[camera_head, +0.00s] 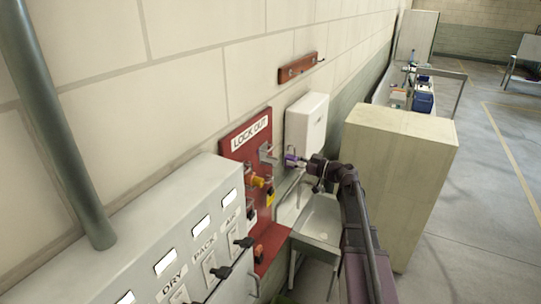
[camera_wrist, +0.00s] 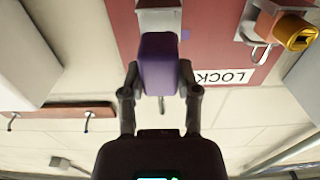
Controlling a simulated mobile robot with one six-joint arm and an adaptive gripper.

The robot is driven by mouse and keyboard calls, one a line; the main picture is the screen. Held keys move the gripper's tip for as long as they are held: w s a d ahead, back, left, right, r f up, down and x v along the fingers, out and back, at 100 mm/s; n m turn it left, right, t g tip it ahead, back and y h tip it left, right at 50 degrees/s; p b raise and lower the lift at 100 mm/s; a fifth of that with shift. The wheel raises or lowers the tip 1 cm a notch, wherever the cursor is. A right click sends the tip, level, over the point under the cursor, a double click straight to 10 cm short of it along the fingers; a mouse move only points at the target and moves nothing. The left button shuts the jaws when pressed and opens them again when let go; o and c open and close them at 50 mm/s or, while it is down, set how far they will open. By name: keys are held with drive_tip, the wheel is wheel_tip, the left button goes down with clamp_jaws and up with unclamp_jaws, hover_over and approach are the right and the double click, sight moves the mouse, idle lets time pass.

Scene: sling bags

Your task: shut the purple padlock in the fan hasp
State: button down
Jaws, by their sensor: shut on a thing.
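The purple padlock (camera_head: 291,157) is held in front of the red LOCK OUT board (camera_head: 232,143). It also shows upright in the wrist view (camera_wrist: 159,65), between the two fingers. My gripper (camera_wrist: 159,84) is shut on its body; in the head view my gripper (camera_head: 303,161) is to the right of the board. A grey metal bracket (camera_wrist: 158,18) lies directly beyond the padlock in the wrist view; I cannot tell if they touch. A grey bracket (camera_head: 267,153) shows on the board in the head view. No FAN label is readable, and the shackle's closure is unclear.
A grey cabinet (camera_head: 150,235) labelled DRY, PACK and AIR stands at left. A white wall box (camera_head: 306,122), a sink (camera_head: 318,220) and a tall pale cabinet (camera_head: 400,150) crowd the right. A hook rail (camera_head: 298,67) is above.

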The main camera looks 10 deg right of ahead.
drive_tip(key=shift+f, duration=0.1)
wheel_tip(320, 180, down, 19)
drive_tip(key=b, duration=1.9)
drive_tip(key=shift+s, duration=0.1)
